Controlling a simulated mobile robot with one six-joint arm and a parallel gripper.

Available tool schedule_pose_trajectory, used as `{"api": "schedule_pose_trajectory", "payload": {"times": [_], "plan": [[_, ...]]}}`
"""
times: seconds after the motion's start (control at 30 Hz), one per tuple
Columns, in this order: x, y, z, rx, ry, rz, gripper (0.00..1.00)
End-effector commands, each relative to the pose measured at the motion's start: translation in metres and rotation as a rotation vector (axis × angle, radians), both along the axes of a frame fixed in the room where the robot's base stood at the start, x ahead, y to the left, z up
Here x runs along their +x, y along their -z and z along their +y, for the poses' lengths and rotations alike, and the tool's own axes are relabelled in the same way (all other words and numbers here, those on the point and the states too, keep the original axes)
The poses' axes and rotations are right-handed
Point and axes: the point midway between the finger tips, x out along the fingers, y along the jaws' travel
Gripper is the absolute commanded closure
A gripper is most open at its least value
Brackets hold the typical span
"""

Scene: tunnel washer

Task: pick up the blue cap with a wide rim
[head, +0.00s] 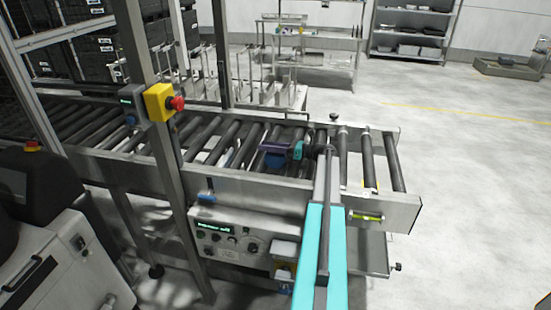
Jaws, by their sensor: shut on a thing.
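My gripper (276,158) is low over the roller conveyor (362,205), at the far end of my turquoise and grey arm. It is small and dark in the head view, and its fingers are hard to make out. It is shut on a small dark blue thing that seems to be the blue cap. My wrist and the gripper hide most of the cap, so its wide rim does not show clearly. I cannot tell whether the cap is touching the rollers or is clear of them.
A steel post with a yellow and red emergency stop (161,103) stands left of my arm. A control panel (228,240) hangs under the conveyor's near rail. Black crates (93,50) stand behind at left. Open floor (470,150) lies to the right.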

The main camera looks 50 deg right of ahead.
Motion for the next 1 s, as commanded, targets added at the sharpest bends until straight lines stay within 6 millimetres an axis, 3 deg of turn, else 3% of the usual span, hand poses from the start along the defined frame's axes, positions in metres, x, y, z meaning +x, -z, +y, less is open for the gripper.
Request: {"api": "schedule_pose_trajectory", "payload": {"times": [0.47, 1.0], "plan": [[0.000, -0.012, 0.000, -0.001, 0.000, -0.002, 0.91], [0.000, -0.080, 0.000, -0.002, 0.000, -0.002, 0.91]]}}
